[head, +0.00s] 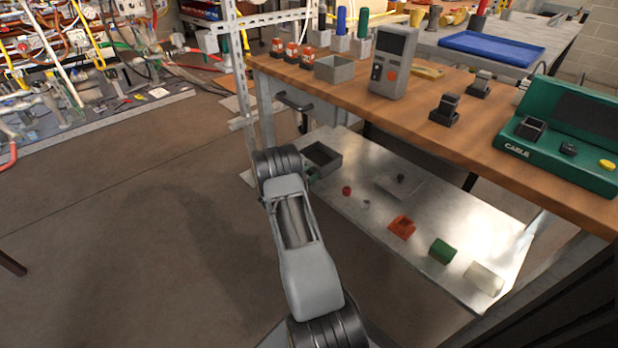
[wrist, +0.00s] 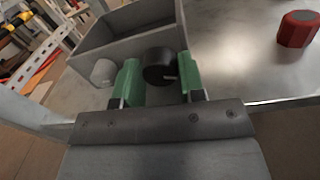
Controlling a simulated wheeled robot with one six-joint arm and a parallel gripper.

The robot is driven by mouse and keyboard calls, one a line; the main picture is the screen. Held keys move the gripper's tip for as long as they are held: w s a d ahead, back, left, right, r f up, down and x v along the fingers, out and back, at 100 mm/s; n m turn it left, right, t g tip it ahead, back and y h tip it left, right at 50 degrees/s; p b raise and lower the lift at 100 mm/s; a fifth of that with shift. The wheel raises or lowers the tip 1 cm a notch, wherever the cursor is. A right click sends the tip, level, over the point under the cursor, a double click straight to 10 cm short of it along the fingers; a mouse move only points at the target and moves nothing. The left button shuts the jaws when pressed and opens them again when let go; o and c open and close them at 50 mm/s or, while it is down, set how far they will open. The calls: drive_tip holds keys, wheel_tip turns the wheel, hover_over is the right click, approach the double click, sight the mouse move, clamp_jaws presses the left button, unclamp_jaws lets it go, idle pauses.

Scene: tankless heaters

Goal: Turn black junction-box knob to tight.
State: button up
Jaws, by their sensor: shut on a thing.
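The black knob (wrist: 159,66) shows in the wrist view, on or just in front of the near wall of a grey open-topped box (wrist: 110,40). It has a small pale mark on its face. My gripper (wrist: 157,82) has green fingertips, one on each side of the knob, and is shut on it. In the head view the grey box (head: 337,165) is on the metal lower shelf, and my gripper (head: 311,173) is at its near left side. The knob is hidden there behind my arm.
A pale round knob (wrist: 103,72) sits left of my fingers. A red knob (wrist: 297,28) stands to the right on the metal shelf (head: 460,235). Orange (head: 402,227) and green (head: 442,251) parts lie farther along. The wooden tabletop (head: 420,115) overhangs the shelf.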

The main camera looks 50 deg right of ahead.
drive_tip(key=o, duration=0.9)
drive_tip(key=a+p, duration=0.3)
drive_tip(key=a, duration=1.1)
drive_tip(key=shift+w+f, duration=0.1)
drive_tip(key=shift+f, duration=0.05)
